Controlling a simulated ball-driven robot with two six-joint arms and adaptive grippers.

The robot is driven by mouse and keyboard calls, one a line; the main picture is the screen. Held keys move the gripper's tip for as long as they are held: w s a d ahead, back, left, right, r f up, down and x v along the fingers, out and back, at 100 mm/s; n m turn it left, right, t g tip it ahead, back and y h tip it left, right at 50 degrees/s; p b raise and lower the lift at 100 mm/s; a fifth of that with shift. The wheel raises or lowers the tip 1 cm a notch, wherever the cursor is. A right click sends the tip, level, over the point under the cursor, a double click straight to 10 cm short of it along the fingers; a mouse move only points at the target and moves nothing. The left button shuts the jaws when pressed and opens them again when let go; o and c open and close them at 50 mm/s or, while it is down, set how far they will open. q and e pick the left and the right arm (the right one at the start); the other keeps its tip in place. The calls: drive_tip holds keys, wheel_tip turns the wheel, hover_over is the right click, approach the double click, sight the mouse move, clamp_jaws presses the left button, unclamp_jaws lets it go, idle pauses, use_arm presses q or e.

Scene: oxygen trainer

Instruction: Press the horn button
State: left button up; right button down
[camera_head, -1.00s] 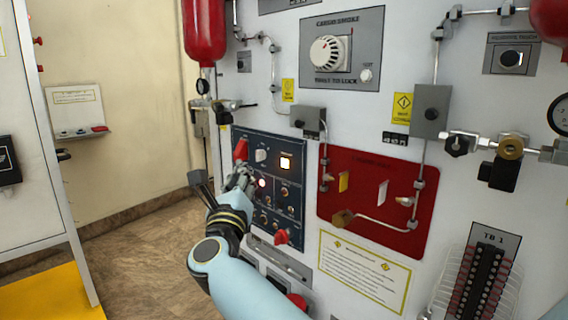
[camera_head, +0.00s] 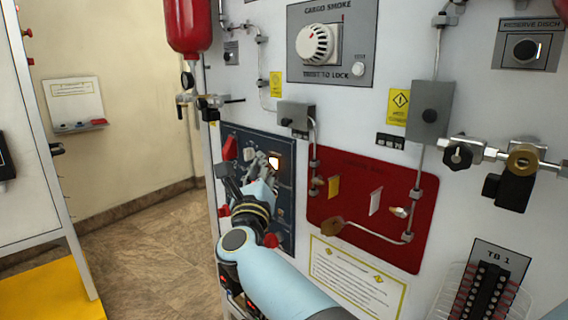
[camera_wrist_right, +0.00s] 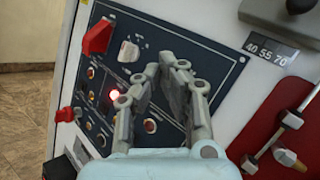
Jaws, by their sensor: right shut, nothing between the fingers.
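My right gripper (camera_head: 262,162) is shut and empty, at the upper middle of the dark blue control panel (camera_head: 287,205). In the head view its tip overlaps the area beside a lit square button (camera_head: 274,163); I cannot tell whether it touches. In the right wrist view the fingers (camera_wrist_right: 172,62) stand in front of the panel (camera_wrist_right: 205,55) and hide part of it, and the lit square is not visible there. A glowing red lamp (camera_wrist_right: 114,95) shows left of the fingers. The labels are too small to read, so I cannot identify the horn button. My left gripper is not in view.
A red switch (camera_wrist_right: 97,37) and a white knob (camera_wrist_right: 128,51) sit on the panel's upper left. A red plate (camera_head: 380,242) with pipes and valves lies right of the panel. A red bottle (camera_head: 188,28) hangs above left. Open floor (camera_head: 150,245) lies left.

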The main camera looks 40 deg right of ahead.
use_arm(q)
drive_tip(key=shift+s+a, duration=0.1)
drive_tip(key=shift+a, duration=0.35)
use_arm(e)
drive_tip(key=shift+w+a, duration=0.1)
drive_tip(key=shift+a, duration=0.05)
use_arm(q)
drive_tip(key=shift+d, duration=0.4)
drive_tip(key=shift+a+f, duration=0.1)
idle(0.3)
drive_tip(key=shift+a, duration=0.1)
use_arm(e)
drive_tip(key=shift+d, duration=0.4)
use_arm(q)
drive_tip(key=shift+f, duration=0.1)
use_arm(e)
drive_tip(key=shift+w+d, duration=0.1)
drive_tip(key=shift+d, duration=0.3)
idle(0.3)
drive_tip(key=shift+a, duration=0.1)
use_arm(q)
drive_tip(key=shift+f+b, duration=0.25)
drive_tip(key=shift+b, duration=0.1)
use_arm(e)
drive_tip(key=shift+a, duration=0.75)
